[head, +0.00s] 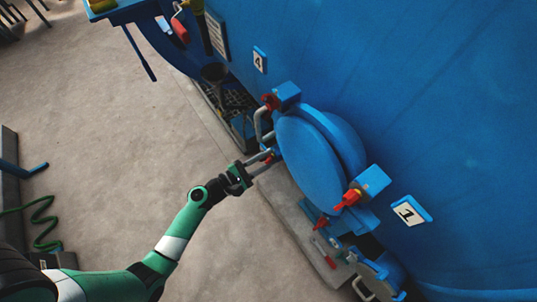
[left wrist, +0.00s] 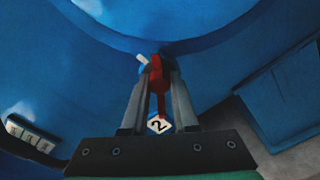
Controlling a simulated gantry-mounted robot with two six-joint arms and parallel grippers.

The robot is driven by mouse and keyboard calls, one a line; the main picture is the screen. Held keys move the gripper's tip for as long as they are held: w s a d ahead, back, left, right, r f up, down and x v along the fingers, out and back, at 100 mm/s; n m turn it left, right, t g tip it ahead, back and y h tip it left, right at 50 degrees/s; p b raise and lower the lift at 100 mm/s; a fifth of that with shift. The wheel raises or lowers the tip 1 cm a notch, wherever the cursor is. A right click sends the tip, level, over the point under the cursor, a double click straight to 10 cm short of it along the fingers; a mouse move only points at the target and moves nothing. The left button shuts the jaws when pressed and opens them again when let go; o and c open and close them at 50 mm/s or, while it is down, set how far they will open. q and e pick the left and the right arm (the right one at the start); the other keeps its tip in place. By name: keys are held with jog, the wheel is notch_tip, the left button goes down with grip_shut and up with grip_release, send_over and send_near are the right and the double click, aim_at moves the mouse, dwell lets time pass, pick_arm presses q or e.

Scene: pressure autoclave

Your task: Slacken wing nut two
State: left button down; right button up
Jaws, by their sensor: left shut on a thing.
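Wing nut two is red and shows in the left wrist view (left wrist: 157,88), between the two fingers, with a white tag marked 2 (left wrist: 158,124) just below it. My left gripper (left wrist: 157,75) is shut on it. In the head view, my left gripper (head: 268,158) reaches from the left to the near-left edge of the round blue door (head: 310,160). There the nut shows only as a small bit of red between the fingertips. My right gripper is not in view.
Another red wing nut (head: 348,198) sits on a blue bracket near the tag marked 1 (head: 408,212). A further red one (head: 269,101) is at the door's top, below the tag marked 4 (head: 260,60). A grey handle (head: 262,122) stands close above my gripper. The floor left is open.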

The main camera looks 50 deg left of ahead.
pick_arm(q)
jog(key=shift+n, duration=0.6)
jog(key=c, duration=0.7)
grip_release()
jog(key=shift+s, duration=0.1)
jog(key=s, duration=0.3)
jog(key=s+a, duration=0.1)
jog(key=s, duration=0.3)
jog(key=s+p, duration=0.1)
jog(key=s, duration=0.3)
jog(key=shift+s+a, duration=0.2)
